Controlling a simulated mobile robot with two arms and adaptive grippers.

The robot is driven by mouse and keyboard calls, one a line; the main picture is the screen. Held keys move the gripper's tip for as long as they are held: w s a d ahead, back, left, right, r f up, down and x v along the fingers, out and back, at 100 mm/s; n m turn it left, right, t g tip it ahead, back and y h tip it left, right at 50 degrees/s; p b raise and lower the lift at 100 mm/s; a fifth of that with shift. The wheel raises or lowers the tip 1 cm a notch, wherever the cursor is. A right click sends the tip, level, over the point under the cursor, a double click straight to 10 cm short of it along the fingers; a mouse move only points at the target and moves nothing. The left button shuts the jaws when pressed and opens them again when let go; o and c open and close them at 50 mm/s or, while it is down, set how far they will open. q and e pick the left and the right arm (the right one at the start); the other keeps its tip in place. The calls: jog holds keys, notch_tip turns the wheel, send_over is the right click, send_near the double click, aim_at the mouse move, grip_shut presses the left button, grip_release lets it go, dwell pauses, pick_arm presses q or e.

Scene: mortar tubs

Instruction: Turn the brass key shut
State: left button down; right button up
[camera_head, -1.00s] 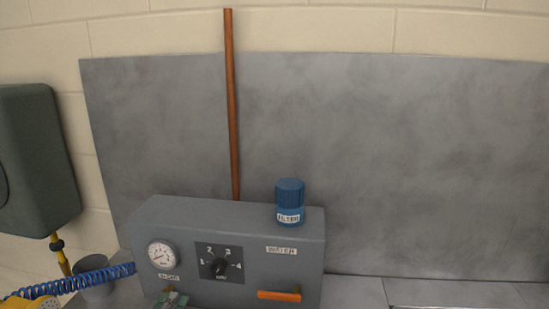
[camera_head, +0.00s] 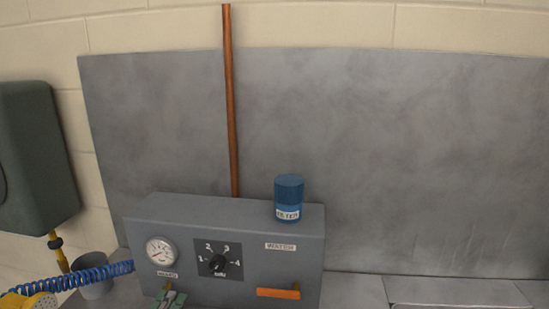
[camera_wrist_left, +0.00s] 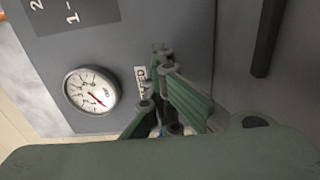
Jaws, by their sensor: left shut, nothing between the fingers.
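My left gripper (camera_head: 171,300) shows at the bottom edge of the head view, in front of the grey panel box (camera_head: 200,288), below the round gauge (camera_head: 161,251) and its small label (camera_head: 165,273). In the left wrist view its green fingers (camera_wrist_left: 162,62) are shut and empty, close to the panel and overlapping the label (camera_wrist_left: 140,86) beside the gauge (camera_wrist_left: 91,91). My right gripper is not in view.
The panel also has a black rotary knob (camera_head: 218,263) and an orange lever (camera_head: 278,293) under a WATER label. A blue canister (camera_head: 289,198) stands on top. A copper pipe (camera_head: 230,100) rises behind. A blue coiled hose (camera_head: 95,275) and a grey cup (camera_head: 97,290) are left.

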pick_arm(q)
jog(key=shift+w+a+f, duration=0.15)
jog(key=shift+w+a, duration=0.1)
jog(key=shift+d+f, duration=0.1)
dwell(0.3)
jog(key=shift+s+d+f, duration=0.15)
jog(key=shift+d+f, duration=0.1)
jog(key=shift+s+a, duration=0.15)
jog(key=shift+s, duration=1.35)
jog(key=shift+s+a, duration=0.1)
jog(key=shift+s, duration=1.35)
